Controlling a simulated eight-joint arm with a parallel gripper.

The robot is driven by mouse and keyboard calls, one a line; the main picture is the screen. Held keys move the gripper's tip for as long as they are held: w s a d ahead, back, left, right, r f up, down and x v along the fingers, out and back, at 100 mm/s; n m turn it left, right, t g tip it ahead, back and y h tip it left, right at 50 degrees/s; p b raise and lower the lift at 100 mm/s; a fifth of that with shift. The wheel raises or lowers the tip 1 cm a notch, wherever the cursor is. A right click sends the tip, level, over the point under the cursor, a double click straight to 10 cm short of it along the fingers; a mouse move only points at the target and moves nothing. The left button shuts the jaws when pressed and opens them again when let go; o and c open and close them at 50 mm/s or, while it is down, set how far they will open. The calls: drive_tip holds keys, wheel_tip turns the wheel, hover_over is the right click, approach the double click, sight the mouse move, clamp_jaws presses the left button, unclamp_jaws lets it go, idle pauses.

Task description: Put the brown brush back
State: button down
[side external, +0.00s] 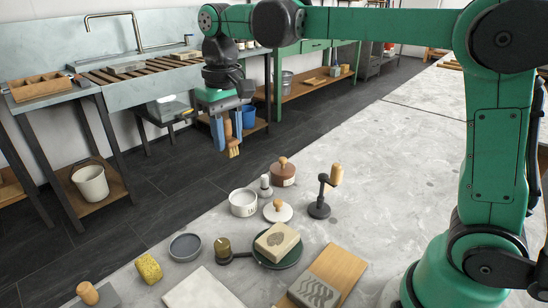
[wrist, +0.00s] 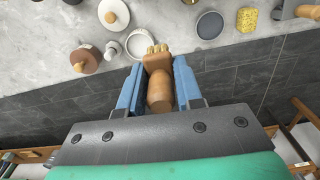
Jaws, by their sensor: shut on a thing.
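The brown brush (side external: 232,146) has a wooden handle and pale bristles pointing down. My gripper (side external: 228,131) is shut on its handle, with one blue finger on each side, and holds it raised near the far edge of the stone table. In the wrist view, the brush (wrist: 160,90) sits between the fingertips of my gripper (wrist: 159,72), its bristles toward the table edge and dark floor behind its handle.
On the table (side external: 380,185) stand a white pot (side external: 243,204), a white lid (side external: 278,212), a brown lidded pot (side external: 283,177), a grey bowl (side external: 185,247), a yellow sponge (side external: 149,269) and a leaf-marked stone (side external: 277,242). The table's right part is clear. A sink bench (side external: 150,90) stands behind.

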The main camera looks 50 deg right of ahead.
sight(220, 228)
drive_tip(key=shift+n, duration=0.3)
drive_tip(key=w+f, duration=0.1)
drive_tip(key=f, duration=0.5)
drive_tip(key=w+a+f, duration=0.1)
drive_tip(key=f, duration=0.5)
drive_tip(key=w+a+f, duration=0.1)
drive_tip(key=f, duration=0.5)
drive_tip(key=shift+a, duration=0.1)
drive_tip(key=shift+f, duration=0.15)
drive_tip(key=c, duration=0.6)
unclamp_jaws()
